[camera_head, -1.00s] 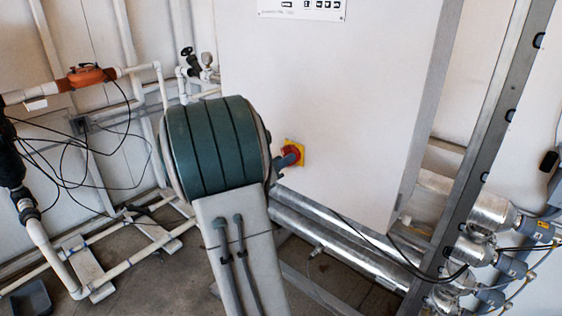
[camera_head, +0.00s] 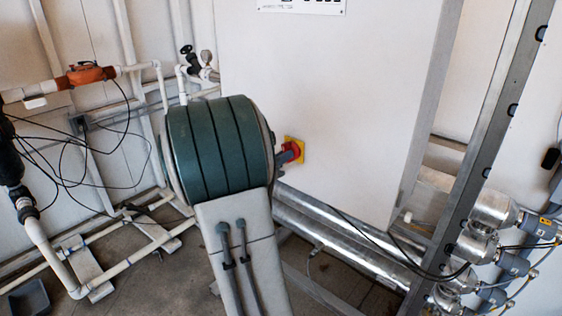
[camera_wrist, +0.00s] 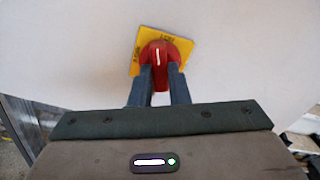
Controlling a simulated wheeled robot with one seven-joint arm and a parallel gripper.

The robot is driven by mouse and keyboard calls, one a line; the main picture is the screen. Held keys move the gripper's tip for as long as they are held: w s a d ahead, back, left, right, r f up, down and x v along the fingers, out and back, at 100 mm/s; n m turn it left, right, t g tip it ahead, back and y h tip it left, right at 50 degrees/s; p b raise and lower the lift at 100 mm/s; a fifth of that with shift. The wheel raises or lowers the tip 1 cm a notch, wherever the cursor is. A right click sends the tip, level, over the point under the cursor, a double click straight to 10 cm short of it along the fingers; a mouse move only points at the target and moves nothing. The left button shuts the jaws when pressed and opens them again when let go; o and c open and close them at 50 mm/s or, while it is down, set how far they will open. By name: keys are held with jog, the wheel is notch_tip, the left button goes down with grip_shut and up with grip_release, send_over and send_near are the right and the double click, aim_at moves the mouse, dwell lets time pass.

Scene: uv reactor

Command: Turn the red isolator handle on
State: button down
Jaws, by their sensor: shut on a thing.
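The red isolator handle (camera_wrist: 167,58) sits on a yellow square plate (camera_wrist: 139,50) on the cabinet face. In the wrist view the plate is tilted and the white mark on the handle is close to upright. My gripper (camera_wrist: 162,80) has its two dark fingers on either side of the handle's lower part and is shut on it. In the head view the handle (camera_head: 290,151) and yellow plate (camera_head: 301,148) show just right of my arm. My arm hides part of the handle and most of my gripper there.
The large pale cabinet (camera_head: 340,90) fills the middle. Silver pipes (camera_head: 340,240) run below it, and a metal post (camera_head: 485,140) stands to its right. White pipework with an orange fitting (camera_head: 85,75) and loose black cables is at the left.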

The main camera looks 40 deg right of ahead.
jog(key=m+b, duration=0.4)
jog(key=shift+f, duration=0.1)
jog(key=shift+m, duration=0.3)
dwell(0.4)
jog(key=c, duration=1.4)
grip_release()
jog(key=shift+a, duration=0.1)
jog(key=a, duration=0.9)
jog(key=s+a, duration=0.1)
jog(key=a, duration=0.3)
jog(key=shift+s+a, duration=0.1)
jog(key=shift+a, duration=0.2)
